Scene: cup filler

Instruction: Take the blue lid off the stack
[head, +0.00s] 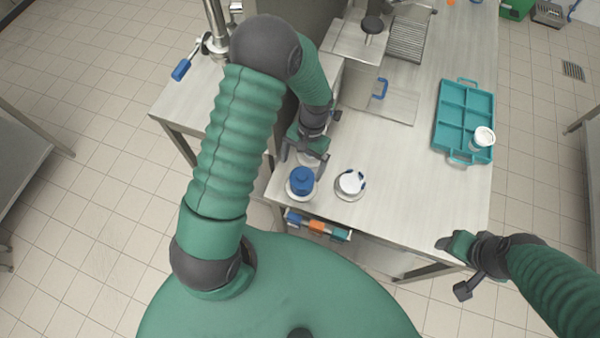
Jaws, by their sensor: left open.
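The blue lid stack (302,178) stands on a round white base (293,193) near the table's front left corner. The single lids in it are too small to tell apart. My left gripper (304,163) is open just behind and above the stack, its fingers pointing towards it. I cannot tell whether a finger touches the blue lids. My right gripper (452,267) is spread open and empty by the table's front right edge, far from the stack.
A white item with dark prongs (350,182) stands on a white base right of the stack. A teal compartment tray (452,115) holds a white cup (483,137) at the right. A blue handle (380,89) is further back. The table's front middle is clear.

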